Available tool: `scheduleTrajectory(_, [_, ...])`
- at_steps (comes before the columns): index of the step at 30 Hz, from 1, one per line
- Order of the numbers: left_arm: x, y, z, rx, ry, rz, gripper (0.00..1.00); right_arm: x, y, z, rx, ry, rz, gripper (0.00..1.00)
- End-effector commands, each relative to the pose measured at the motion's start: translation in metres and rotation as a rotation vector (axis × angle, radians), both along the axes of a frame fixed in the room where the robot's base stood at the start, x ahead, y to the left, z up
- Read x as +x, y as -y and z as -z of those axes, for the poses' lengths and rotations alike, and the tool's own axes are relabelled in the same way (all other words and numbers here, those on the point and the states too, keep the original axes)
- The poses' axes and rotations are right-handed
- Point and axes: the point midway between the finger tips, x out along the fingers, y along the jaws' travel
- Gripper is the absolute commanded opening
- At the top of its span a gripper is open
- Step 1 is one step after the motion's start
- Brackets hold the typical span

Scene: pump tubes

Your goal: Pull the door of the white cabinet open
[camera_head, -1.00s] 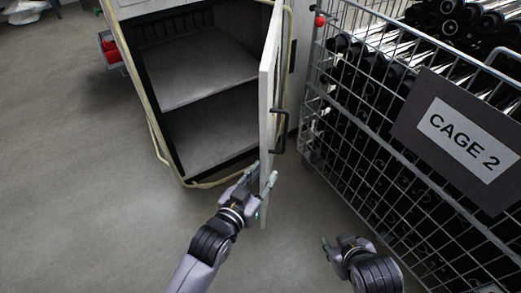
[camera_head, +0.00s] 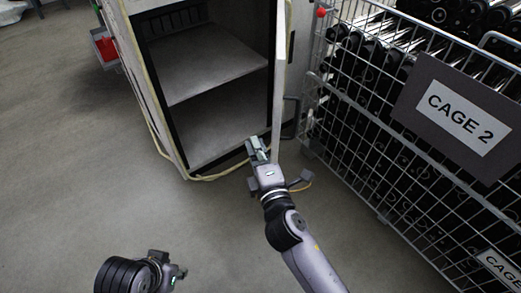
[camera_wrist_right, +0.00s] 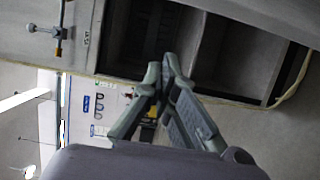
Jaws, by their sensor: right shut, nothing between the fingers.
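The white cabinet (camera_head: 153,85) stands open at the upper middle of the head view, its two shelf spaces bare. Its door (camera_head: 280,75) is swung wide out and shows nearly edge-on, with a dark handle (camera_head: 291,112) on its right, outer side. My right gripper (camera_head: 256,150) is shut and empty at the door's lower free end, on the inner side. Whether it touches the door is unclear. In the right wrist view, its fingertips (camera_wrist_right: 162,82) meet in front of the cabinet interior (camera_wrist_right: 235,55). My left gripper (camera_head: 168,268) is low at the left, away from the door, its fingers unclear.
A wire cage (camera_head: 350,110) full of dark tubes, with a CAGE 2 sign (camera_head: 462,120), stands close to the right of the door. Red bins (camera_head: 105,45) are left of the cabinet. The floor (camera_head: 70,150) at the left is clear.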

Motion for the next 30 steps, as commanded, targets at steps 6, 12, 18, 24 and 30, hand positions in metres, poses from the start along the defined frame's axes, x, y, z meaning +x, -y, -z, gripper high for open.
scheduleTrajectory(6, [0.000,0.000,0.007,0.000,0.001,0.000,0.30,0.048,-0.014,0.000,0.002,0.002,0.000,0.00])
scheduleTrajectory(12, [0.000,0.000,0.006,0.000,0.001,0.000,0.30,0.059,0.005,0.000,-0.001,-0.002,0.002,0.00])
scheduleTrajectory(18, [0.000,0.000,0.006,0.000,0.001,0.000,0.30,0.058,0.021,0.000,0.003,-0.002,0.002,0.00])
scheduleTrajectory(24, [0.000,0.000,0.006,0.000,0.001,0.000,0.30,0.057,0.024,0.000,0.003,-0.003,0.001,0.00])
scheduleTrajectory(30, [0.000,0.000,0.006,-0.001,0.002,0.000,0.30,0.057,0.024,0.000,0.003,-0.003,0.001,0.00])
